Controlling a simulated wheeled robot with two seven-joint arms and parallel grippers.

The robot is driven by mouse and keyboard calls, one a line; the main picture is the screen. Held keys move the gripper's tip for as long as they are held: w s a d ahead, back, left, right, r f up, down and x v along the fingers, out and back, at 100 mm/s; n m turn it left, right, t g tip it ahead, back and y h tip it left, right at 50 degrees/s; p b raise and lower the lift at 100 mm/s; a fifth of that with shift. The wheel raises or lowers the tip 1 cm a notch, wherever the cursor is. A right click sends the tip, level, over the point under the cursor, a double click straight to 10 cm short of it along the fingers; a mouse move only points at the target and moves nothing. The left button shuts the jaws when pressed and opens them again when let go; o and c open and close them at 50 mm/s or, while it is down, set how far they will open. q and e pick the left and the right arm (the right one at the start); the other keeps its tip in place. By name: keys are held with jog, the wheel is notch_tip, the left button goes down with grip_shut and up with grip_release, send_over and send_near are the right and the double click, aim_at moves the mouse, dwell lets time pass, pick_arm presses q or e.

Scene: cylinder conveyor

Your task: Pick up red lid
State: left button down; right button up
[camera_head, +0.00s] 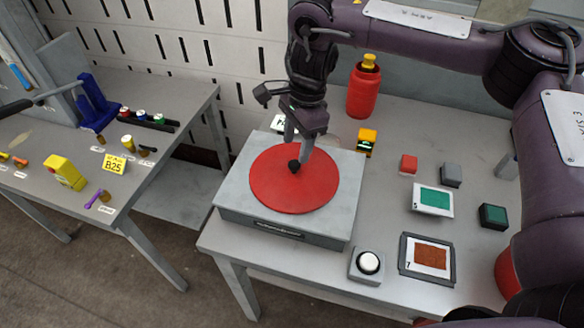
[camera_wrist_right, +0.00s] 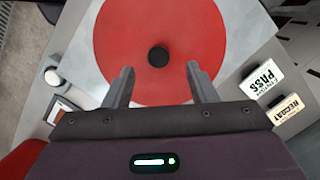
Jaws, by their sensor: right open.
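The red lid (camera_head: 268,185) is a flat red disc with a small black knob (camera_head: 294,165) at its middle. It lies on top of the grey box (camera_head: 233,211) on the right-hand table. My right gripper (camera_head: 297,150) is above the lid, close to the knob. In the right wrist view the lid (camera_wrist_right: 200,40) fills the upper middle, and the knob (camera_wrist_right: 158,56) shows just beyond the fingertips. The gripper (camera_wrist_right: 157,76) is open, with nothing between its fingers. My left gripper is not in view.
A red bottle (camera_head: 363,92) stands behind the box. A white button (camera_head: 368,262) and a framed brown card (camera_head: 430,258) are at the table's front. Small blocks and a green card (camera_head: 434,199) lie at right. A second table (camera_head: 60,200) holds tools at left.

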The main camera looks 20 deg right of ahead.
aim_at(295, 164)
jog(key=shift+s+f+p, duration=0.35)
jog(key=shift+f+p, duration=0.3)
jog(key=shift+f, duration=0.2)
notch_tip(295, 164, down, 3)
jog(key=shift+w+a+r+p, duration=0.1)
jog(key=shift+w+a+p, duration=0.05)
jog(key=shift+p, duration=0.25)
jog(key=shift+w+f, duration=0.1)
jog(key=shift+f, duration=0.35)
grip_shut()
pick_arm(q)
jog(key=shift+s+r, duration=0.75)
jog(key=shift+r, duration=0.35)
